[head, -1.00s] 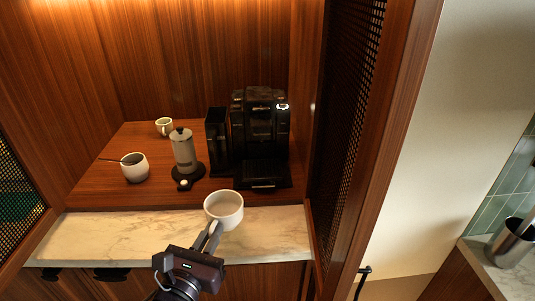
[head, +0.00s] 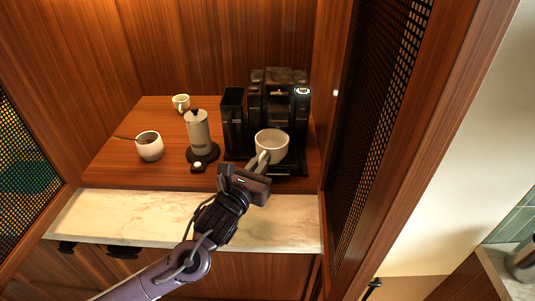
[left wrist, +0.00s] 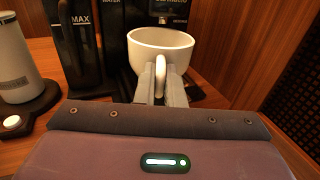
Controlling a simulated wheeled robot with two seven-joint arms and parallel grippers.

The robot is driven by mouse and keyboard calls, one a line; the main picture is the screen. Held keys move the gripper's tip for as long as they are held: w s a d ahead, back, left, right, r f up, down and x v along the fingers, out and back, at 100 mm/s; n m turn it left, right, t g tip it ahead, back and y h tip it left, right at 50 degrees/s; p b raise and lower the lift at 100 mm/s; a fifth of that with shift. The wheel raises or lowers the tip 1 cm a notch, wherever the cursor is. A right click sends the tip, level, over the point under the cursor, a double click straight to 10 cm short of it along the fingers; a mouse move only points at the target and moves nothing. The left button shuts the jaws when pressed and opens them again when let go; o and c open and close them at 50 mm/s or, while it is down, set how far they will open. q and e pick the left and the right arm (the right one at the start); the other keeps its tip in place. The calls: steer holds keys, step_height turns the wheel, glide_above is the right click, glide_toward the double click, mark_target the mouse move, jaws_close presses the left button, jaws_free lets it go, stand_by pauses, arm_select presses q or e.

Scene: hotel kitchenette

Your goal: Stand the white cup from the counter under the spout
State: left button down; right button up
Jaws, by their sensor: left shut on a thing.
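The white cup (head: 272,143) is upright in front of the black coffee machine (head: 285,88), over the machine's drip tray (head: 291,170). My left gripper (head: 265,161) is shut on the cup's handle, which faces me. In the left wrist view the cup (left wrist: 160,42) shows at the top middle, with the handle between the two fingers (left wrist: 161,88). The cup hides part of the tray and machine front. I cannot tell whether the cup's base touches the tray. My right gripper is not in view.
A grey cylindrical pot on a dark base (head: 198,132) stands left of the machine. A white bowl-like cup with a spoon (head: 149,147) and a small mug (head: 181,103) stand further left. A mesh side panel (head: 378,110) rises at the right. The marble counter front (head: 130,215) is clear.

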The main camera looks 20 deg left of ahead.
mark_target(266, 152)
arm_select(q)
steer(key=shift+w+r, duration=0.15)
steer(key=shift+w, duration=0.25)
steer(key=w, duration=0.1)
steer(key=w+p, duration=0.1)
steer(key=w, duration=0.1)
steer(key=shift+d, duration=0.2)
steer(key=shift+w+d+f, duration=0.1)
steer(key=shift+w+f, duration=0.15)
steer(key=shift+f, duration=0.6)
steer(key=shift+s, duration=0.15)
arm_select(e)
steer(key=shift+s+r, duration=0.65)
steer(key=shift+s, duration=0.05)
arm_select(q)
steer(key=shift+f, duration=0.1)
steer(key=c, duration=1.5)
jaws_free()
steer(key=shift+f, duration=0.1)
steer(key=shift+c, duration=0.2)
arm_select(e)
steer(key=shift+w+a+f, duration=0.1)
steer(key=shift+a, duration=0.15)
arm_select(q)
steer(key=shift+s, duration=0.1)
